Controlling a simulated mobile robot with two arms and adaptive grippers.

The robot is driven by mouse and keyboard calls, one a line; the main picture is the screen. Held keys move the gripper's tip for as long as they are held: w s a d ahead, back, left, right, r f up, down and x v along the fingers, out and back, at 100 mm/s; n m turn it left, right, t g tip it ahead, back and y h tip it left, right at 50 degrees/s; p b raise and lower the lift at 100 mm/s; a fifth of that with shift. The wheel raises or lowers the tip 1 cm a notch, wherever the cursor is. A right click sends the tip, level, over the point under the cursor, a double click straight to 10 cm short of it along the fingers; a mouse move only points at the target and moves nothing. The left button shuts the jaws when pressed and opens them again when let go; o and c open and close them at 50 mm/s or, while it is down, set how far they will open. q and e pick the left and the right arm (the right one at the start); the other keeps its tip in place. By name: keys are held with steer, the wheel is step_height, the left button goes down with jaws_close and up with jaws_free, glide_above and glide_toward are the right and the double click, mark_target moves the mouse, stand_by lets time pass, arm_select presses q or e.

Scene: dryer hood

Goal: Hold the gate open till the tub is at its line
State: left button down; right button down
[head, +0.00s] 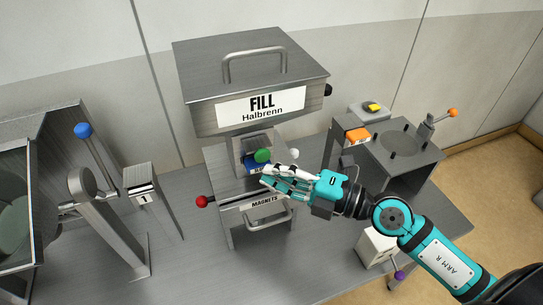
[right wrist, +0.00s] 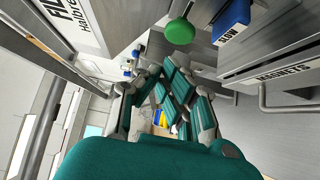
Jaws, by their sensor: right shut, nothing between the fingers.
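A grey hopper (head: 262,104) labelled FILL Halbrenn stands at the middle of the bench. Below its spout is a green round knob (head: 262,156), which shows large in the right wrist view (right wrist: 180,31). My left gripper is out of view.
A drawer labelled MAGNETS (head: 265,204) with a bar handle lies under my right gripper. A red knob (head: 202,201) sticks out at left. A machine with a blue-knobbed lever (head: 83,130) stands at far left.

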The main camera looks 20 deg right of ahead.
mark_target(264, 154)
steer(key=shift+w+d+f, duration=0.1)
steer(key=shift+w+f, duration=0.05)
steer(key=shift+w, duration=1.1)
steer(key=w+p, duration=0.1)
steer(key=w, duration=0.1)
steer(key=shift+w+r+p, duration=0.25)
steer(key=shift+w+p, duration=0.05)
steer(key=shift+p, duration=0.05)
steer(key=shift+w+f, duration=0.15)
stand_by(6.0)
